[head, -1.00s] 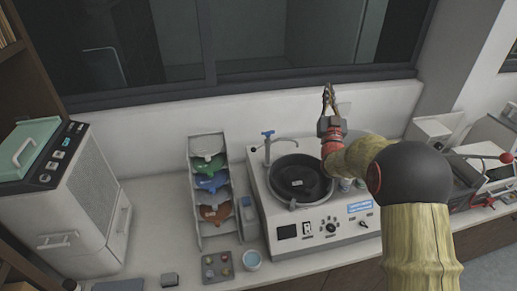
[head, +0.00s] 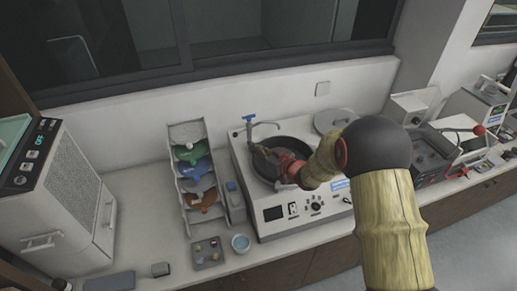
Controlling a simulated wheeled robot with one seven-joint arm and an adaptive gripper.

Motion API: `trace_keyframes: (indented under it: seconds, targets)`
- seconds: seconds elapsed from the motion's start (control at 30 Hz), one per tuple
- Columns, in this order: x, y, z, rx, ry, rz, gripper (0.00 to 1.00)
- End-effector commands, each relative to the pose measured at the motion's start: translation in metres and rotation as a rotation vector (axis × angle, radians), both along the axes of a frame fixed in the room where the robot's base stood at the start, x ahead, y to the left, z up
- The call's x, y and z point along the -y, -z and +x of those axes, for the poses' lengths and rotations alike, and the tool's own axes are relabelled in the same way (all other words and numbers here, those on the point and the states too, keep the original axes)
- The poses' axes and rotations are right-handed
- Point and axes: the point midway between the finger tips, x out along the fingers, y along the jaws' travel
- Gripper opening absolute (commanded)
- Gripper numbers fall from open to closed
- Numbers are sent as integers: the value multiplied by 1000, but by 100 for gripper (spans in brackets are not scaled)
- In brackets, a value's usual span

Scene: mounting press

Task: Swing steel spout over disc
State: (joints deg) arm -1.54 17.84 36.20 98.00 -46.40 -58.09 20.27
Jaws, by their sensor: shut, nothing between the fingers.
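The steel spout (head: 265,125) is a thin curved tube at the back left of the white polishing machine (head: 270,225), next to a post with a blue tap handle (head: 249,117). Its free end lies near the back rim of the round black bowl. The dark disc (head: 262,168) sits in this bowl, partly hidden by my gripper and wrist. My gripper (head: 255,149) is shut and empty, low over the left part of the bowl, just in front of the spout and post. I cannot tell whether it touches the post.
A rack (head: 197,180) with coloured cloths stands left of the machine. A blue bottle (head: 234,195), a small cup (head: 240,243) and a tray of knobs (head: 207,253) are close by. A round grey lid (head: 334,121) lies at the machine's back right. The wall is close behind.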

Motion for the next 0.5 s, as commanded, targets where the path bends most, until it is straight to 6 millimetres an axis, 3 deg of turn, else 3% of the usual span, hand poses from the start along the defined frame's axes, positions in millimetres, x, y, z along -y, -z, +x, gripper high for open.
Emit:
trace_keyframes:
  seconds: [0.2, 0.5]
  targets:
    - [-29, 8, 33, 1, -1, 1, 0]
    - [-52, 15, 62, 2, 1, 0, 0]
